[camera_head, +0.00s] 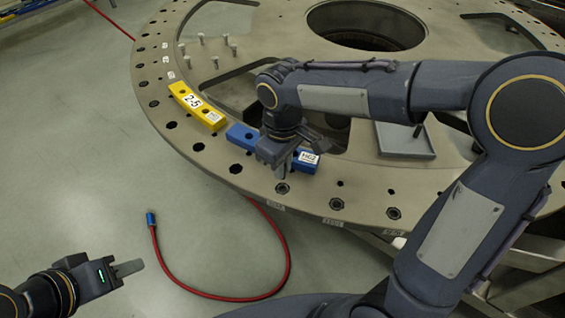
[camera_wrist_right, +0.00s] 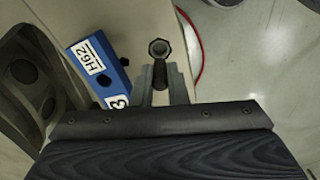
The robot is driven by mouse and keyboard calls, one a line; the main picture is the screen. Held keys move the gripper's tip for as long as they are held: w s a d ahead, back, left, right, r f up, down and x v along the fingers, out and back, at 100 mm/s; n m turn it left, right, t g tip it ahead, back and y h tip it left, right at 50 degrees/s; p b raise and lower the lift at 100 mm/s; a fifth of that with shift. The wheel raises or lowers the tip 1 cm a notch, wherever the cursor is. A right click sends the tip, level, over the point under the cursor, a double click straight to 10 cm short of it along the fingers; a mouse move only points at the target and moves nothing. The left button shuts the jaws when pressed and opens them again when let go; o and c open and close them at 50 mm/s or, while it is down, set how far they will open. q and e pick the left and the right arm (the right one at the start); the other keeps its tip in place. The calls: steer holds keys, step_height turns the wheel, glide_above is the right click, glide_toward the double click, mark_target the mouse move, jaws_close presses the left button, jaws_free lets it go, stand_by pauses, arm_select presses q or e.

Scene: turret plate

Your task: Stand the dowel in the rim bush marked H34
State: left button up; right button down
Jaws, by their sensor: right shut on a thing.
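My right gripper (camera_head: 284,170) is low over the plate's near rim, in front of the blue block. In the right wrist view the right gripper (camera_wrist_right: 160,82) is shut on a dark, narrow piece (camera_wrist_right: 158,76), apparently the dowel, mostly hidden between the fingers. A rim bush (camera_head: 282,188) lies just below the gripper in the head view. Rim-edge labels are too small to read, so H34 is not identifiable. My left gripper (camera_head: 128,268) is over the floor; its opening is unclear.
The turret plate (camera_head: 440,185) has several rim holes. A blue block (camera_head: 305,160), labelled H62 in the wrist view, and a yellow block (camera_head: 197,106) marked 2-5 sit on it. A grey tray (camera_head: 405,145) and upright pins (camera_head: 215,62) stand further in. A red hose (camera_head: 287,262) lies on the floor.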

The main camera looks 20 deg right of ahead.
steer(key=shift+f+b, duration=1.85)
steer(key=shift+f, duration=0.7)
steer(key=c, duration=1.3)
jaws_free()
steer(key=shift+c, duration=0.2)
step_height(320, 180, up, 8)
steer(key=shift+f+p, duration=0.1)
steer(key=shift+p, duration=0.45)
